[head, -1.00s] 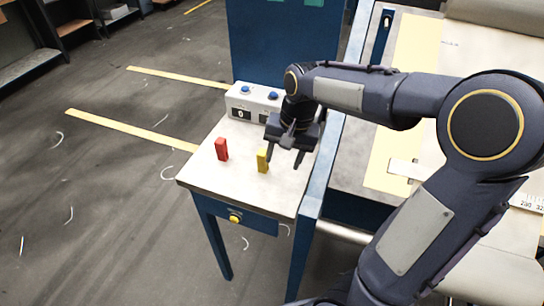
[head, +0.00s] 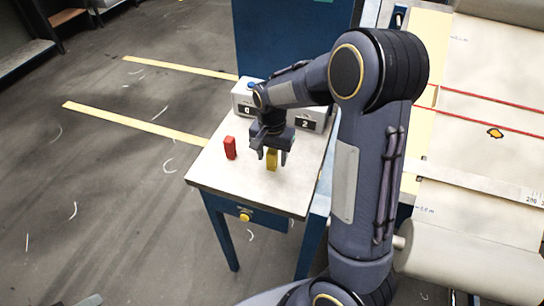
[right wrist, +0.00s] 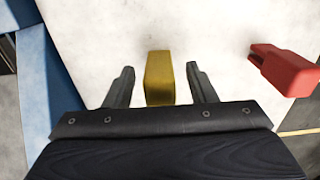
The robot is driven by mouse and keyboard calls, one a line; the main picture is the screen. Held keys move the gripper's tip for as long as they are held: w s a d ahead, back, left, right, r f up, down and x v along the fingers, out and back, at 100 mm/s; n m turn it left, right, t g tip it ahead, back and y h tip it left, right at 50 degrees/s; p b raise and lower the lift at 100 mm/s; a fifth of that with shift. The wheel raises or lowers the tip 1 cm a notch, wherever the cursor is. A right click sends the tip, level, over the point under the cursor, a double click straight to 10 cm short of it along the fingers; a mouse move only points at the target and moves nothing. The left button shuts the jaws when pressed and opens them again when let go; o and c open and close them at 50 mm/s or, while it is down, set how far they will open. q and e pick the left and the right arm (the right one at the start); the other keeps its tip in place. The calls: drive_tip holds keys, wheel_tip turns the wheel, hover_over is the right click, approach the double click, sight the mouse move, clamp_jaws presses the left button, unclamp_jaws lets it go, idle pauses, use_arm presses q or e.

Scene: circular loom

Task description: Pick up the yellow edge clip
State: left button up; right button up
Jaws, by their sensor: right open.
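The yellow edge clip (head: 272,161) stands upright on the small table in the head view. My right gripper (head: 271,158) is open right at the clip, with a finger on either side of it. The right wrist view shows the yellow clip (right wrist: 159,78) between the two open fingers, with a gap on each side. The gripper's palm hides the clip's near end there. My left gripper is not in view.
A red clip (head: 230,147) stands to the left on the same small table (head: 225,178). A grey box with blue buttons (head: 243,98) is at the table's back. The large machine bed (head: 480,150) lies to the right.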

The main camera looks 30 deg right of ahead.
sight(272, 150)
drive_tip(key=c, duration=1.1)
drive_tip(key=shift+o, duration=0.2)
drive_tip(key=shift+r, duration=0.15)
drive_tip(key=shift+r, duration=0.25)
wheel_tip(272, 150, up, 2)
drive_tip(key=shift+r, duration=0.15)
drive_tip(key=s+r+b, duration=0.2)
drive_tip(key=s+r, duration=0.8)
drive_tip(key=s, duration=0.4)
drive_tip(key=shift+d, duration=0.25)
